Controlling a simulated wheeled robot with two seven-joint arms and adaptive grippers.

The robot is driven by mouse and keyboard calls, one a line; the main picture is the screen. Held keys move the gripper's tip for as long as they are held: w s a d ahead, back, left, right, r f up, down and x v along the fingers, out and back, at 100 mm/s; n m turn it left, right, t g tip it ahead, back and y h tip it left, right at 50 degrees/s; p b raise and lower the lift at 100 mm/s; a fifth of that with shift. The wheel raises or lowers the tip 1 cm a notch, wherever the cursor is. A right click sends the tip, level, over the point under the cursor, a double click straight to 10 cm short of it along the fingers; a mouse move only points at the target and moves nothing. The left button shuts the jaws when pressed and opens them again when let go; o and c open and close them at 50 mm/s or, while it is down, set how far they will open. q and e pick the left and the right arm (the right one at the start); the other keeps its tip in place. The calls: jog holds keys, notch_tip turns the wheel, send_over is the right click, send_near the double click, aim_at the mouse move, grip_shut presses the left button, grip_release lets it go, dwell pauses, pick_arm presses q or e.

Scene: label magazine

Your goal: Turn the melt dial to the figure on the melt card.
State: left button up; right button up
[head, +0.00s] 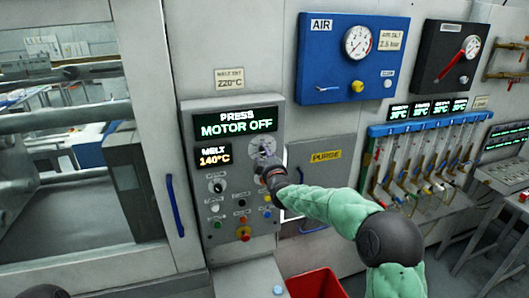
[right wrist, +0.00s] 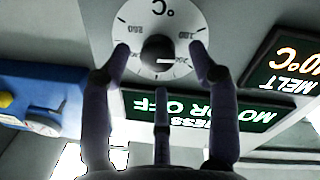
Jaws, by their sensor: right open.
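The melt card (head: 229,79) above the panel reads 220°C. The melt display (head: 213,156) reads 140°C. The melt dial (head: 257,141) is a pale round plate with a scale, partly hidden by my right gripper (head: 264,160) in the head view. In the right wrist view the dial plate (right wrist: 135,20) appears upside down, with its dark knob (right wrist: 157,52) and a white pointer mark towards the right. My right gripper (right wrist: 160,60) is open, its fingers spread around the knob with visible gaps. Contact cannot be told.
The panel display (head: 236,124) reads PRESS MOTOR OFF. Small knobs and a red button (head: 243,233) sit below the dial. A blue air panel (head: 318,70) is at upper right. A blue door handle (head: 175,205) stands left; a red bin (head: 316,285) is below.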

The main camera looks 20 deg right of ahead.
jog(key=shift+w, duration=1.05)
jog(key=shift+d, duration=0.1)
jog(key=c, duration=1.1)
jog(key=shift+c, duration=0.2)
